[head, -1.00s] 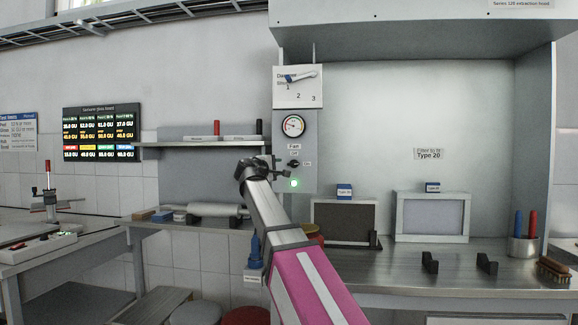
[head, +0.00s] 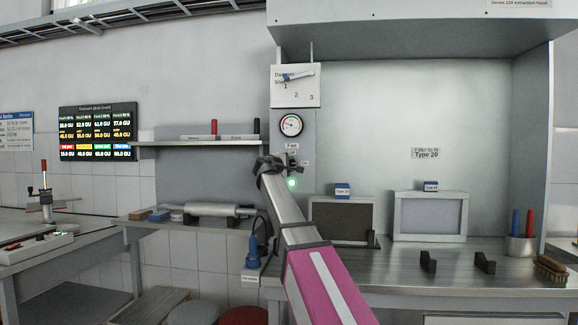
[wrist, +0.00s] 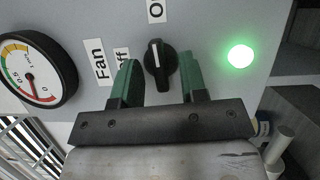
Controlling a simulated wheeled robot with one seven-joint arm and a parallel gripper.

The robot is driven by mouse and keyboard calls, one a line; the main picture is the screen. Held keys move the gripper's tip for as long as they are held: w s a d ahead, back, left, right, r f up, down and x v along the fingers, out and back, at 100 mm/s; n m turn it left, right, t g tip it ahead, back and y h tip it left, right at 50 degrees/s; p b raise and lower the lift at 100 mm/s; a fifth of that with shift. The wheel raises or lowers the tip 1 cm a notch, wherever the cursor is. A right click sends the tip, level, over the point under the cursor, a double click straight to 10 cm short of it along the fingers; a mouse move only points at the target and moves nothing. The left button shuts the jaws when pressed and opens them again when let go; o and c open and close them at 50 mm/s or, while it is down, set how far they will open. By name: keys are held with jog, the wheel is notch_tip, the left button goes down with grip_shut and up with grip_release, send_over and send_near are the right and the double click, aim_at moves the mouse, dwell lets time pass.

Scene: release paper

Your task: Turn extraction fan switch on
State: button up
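The fan switch is a black knob (wrist: 158,66) in the wrist view, on a grey panel. Its white pointer line points up in that view, toward a partly cut-off label starting with "O"; the "off" label (wrist: 122,62) is at its left. My gripper (wrist: 162,78) is open, with one green finger on each side of the knob and visible gaps between. In the head view, my gripper (head: 291,162) is at the switch and mostly hides it. A green lamp (wrist: 240,55) is lit beside the switch; it also shows in the head view (head: 292,183).
A round gauge (head: 291,125) and a numbered damper plate (head: 296,86) are above the switch. The extraction hood's bench (head: 460,262) at right holds two framed panels, black holders and a pen cup (head: 521,247). A shelf (head: 195,141) is at left.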

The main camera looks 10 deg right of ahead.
grip_shut()
jog(key=shift+m, duration=0.6)
grip_release()
